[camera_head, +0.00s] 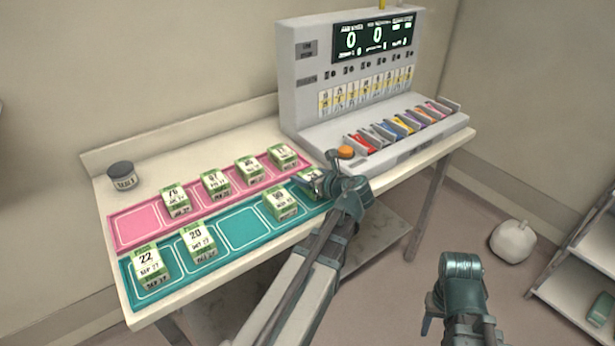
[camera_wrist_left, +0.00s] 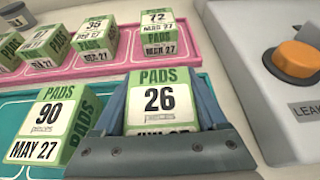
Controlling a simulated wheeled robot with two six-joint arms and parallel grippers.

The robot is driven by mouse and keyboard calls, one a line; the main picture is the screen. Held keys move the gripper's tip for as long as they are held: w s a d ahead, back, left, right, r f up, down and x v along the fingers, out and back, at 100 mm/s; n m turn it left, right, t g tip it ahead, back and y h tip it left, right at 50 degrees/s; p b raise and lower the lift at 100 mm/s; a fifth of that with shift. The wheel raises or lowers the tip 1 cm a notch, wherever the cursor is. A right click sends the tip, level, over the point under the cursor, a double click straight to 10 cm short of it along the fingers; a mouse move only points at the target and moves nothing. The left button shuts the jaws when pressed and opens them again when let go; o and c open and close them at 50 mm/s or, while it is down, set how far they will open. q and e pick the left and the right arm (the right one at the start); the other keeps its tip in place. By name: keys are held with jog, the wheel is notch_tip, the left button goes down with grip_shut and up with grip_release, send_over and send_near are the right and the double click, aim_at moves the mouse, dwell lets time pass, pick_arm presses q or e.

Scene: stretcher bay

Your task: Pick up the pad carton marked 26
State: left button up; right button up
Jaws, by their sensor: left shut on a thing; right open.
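The pad carton marked 26 (camera_wrist_left: 158,100) is white and green and sits between the fingers of my left gripper (camera_wrist_left: 160,112) in the left wrist view. In the head view this carton (camera_head: 311,174) shows at the right end of the teal mat (camera_head: 243,229), partly hidden by my left gripper (camera_head: 322,182). The gripper is shut on it. I cannot tell whether the carton is clear of the mat. The carton marked 90 (camera_wrist_left: 48,125) stands close to its left. My right gripper (camera_head: 462,268) is open, low at the right, away from the table.
Cartons marked 22 (camera_head: 150,268) and 20 (camera_head: 198,240) stand on the teal mat. The pink mat (camera_head: 135,226) behind holds several more cartons. A grey console with an orange button (camera_head: 345,152) stands at the right. A dark jar (camera_head: 122,176) is at the back left.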

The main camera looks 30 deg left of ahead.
pick_arm(q)
notch_tip(320, 180, up, 9)
jog(key=p, duration=0.8)
